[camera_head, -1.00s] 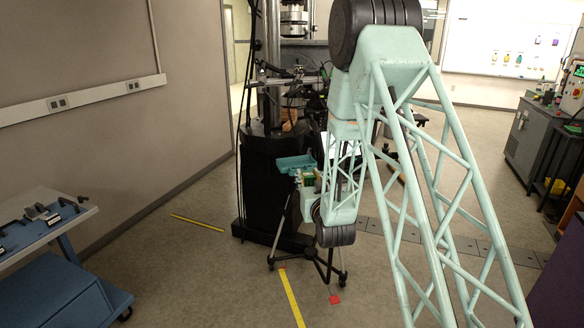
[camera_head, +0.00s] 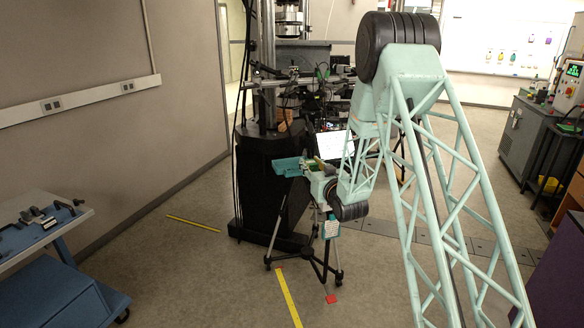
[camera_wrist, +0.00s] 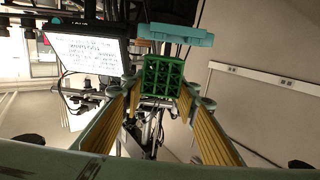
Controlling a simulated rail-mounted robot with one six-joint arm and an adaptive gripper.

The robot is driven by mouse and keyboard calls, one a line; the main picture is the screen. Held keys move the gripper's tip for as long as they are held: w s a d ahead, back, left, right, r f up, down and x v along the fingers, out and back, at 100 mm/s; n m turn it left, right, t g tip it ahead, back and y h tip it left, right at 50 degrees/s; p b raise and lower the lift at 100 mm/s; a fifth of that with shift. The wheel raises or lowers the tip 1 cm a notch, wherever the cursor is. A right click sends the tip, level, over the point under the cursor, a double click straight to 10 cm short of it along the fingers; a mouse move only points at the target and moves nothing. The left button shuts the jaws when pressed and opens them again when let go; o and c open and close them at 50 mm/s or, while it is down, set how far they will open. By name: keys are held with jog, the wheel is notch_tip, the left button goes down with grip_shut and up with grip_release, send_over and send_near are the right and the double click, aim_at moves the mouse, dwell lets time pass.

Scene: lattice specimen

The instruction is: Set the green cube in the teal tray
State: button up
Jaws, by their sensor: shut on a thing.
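The green cube (camera_wrist: 163,77), an open lattice block, sits between my fingertips in the wrist view. My gripper (camera_wrist: 161,88) is shut on it, with a tan-padded finger on each side. In the head view, my gripper (camera_head: 312,164) is at the tray's right end, and the cube is too small to make out surely there. The teal tray (camera_head: 288,167) is in front of the black machine column. In the wrist view, the tray (camera_wrist: 176,34) shows just beyond the cube, above it in the picture. The inside of the tray is hidden.
A black machine column (camera_head: 262,185) stands behind the tray. A tripod (camera_head: 311,262) stands below the tray and gripper. A lit screen (camera_wrist: 88,58) with text is left of the cube in the wrist view. A blue cart (camera_head: 50,285) stands far left. The floor between is open.

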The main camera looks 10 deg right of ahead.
jog(key=shift+w+d+r, duration=0.1)
jog(key=shift+w+d, duration=0.5)
jog(key=shift+w, duration=0.15)
jog(key=shift+w, duration=0.15)
jog(key=w+a, duration=0.2)
jog(key=w, duration=0.3)
jog(key=w+a+f, duration=0.1)
jog(key=w+a, duration=0.1)
jog(key=w, duration=0.2)
jog(key=w+a+b, duration=0.1)
jog(key=w, duration=0.4)
jog(key=shift+w+a+f, duration=0.2)
jog(key=shift+w+a, duration=0.15)
jog(key=shift+a, duration=0.05)
jog(key=shift+f, duration=0.1)
jog(key=shift+f+b, duration=0.45)
jog(key=shift+f, duration=1.2)
jog(key=shift+f, duration=0.15)
jog(key=o, duration=0.8)
jog(key=shift+o, duration=0.2)
